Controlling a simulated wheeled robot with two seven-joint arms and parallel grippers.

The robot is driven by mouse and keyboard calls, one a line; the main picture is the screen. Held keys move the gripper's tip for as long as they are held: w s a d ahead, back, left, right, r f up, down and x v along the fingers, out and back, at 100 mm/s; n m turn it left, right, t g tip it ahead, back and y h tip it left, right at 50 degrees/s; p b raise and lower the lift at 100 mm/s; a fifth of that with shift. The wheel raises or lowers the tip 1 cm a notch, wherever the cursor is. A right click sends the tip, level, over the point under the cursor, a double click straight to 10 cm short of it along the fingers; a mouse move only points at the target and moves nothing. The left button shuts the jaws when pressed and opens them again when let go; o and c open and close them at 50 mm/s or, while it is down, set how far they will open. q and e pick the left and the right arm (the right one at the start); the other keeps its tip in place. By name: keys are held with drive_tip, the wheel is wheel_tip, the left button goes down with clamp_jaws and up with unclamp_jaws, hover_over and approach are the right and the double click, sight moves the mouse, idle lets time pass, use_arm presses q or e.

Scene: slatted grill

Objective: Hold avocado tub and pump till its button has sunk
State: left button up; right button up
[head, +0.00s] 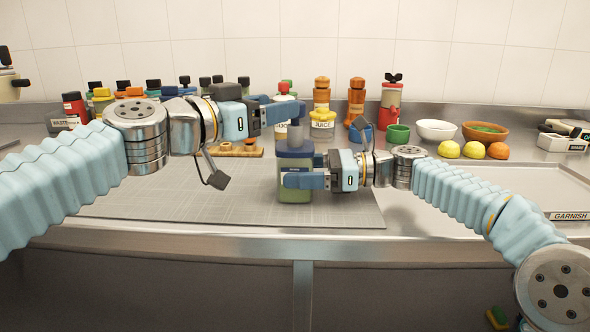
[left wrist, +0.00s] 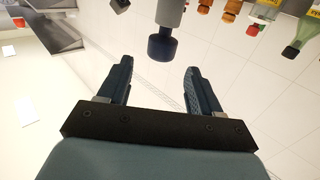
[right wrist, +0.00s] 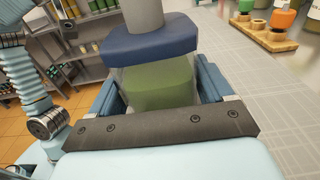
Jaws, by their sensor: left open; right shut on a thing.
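The avocado tub (head: 296,208) stands upright on the grey mat, with green contents and a dark blue lid (head: 294,152). A grey pump stem (head: 295,134) rises from the lid. My right gripper (head: 300,181) is shut on the tub's side; the right wrist view shows the green tub body (right wrist: 160,88) between its fingers. My left gripper (head: 287,108) is open at the height of the pump's top and partly hides it. In the left wrist view the dark blue button (left wrist: 162,46) shows just beyond the open fingertips, not between them.
Behind stand several bottles and a yellow juice jar (head: 322,124). Bowls (head: 437,130), fruit and a garnish tray (head: 520,188) are at the right. The mat's left front is clear.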

idle(0.4)
drive_tip(key=o, duration=1.1)
drive_tip(key=shift+c, duration=0.2)
